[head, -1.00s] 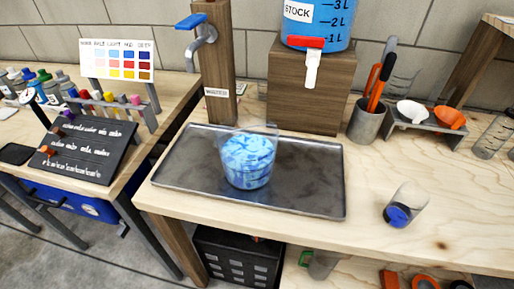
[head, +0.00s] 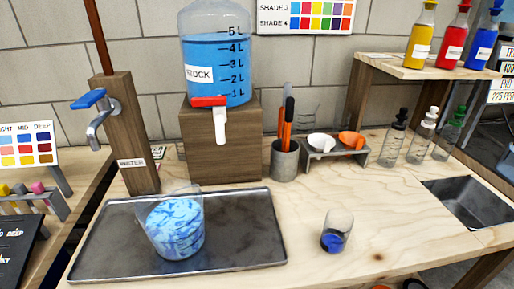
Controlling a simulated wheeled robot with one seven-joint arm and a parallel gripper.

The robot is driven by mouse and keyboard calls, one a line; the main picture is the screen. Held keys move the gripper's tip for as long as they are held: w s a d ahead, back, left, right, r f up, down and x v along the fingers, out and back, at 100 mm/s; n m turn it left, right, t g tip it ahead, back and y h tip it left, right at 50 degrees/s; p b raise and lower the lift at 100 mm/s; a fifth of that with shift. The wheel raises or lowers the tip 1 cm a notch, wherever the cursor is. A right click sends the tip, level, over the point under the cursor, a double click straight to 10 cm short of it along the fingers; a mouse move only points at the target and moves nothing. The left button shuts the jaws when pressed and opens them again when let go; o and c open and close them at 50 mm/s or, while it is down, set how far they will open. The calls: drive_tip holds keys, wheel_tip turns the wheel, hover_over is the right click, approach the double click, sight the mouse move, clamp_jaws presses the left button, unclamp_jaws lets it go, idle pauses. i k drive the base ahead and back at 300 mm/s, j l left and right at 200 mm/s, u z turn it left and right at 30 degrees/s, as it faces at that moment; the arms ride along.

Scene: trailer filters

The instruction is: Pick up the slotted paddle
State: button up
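A grey cup (head: 285,162) stands on the workbench just right of the wooden dispenser block. Upright long-handled tools (head: 288,118), orange and black, stick out of it. Their lower ends are hidden inside the cup, so I cannot tell whether one is the slotted paddle. No slots show clearly anywhere. My gripper is not in view.
A clear beaker of swirled blue and white liquid (head: 175,226) stands on a dark metal tray (head: 105,252). The stock tank (head: 215,65) sits on a wooden block (head: 235,150). A small cup with blue contents (head: 336,232) is at right. A rack (head: 335,157) holds two bowls.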

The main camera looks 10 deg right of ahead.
sight(288, 87)
drive_tip(key=i+j+z, duration=0.15)
drive_tip(key=j, duration=0.15)
drive_tip(key=i+j+z, duration=0.2)
drive_tip(key=j, duration=0.15)
drive_tip(key=j+z, duration=0.15)
drive_tip(key=j, duration=0.2)
drive_tip(key=i+j+z, duration=0.2)
drive_tip(key=j, duration=0.15)
drive_tip(key=k, duration=0.1)
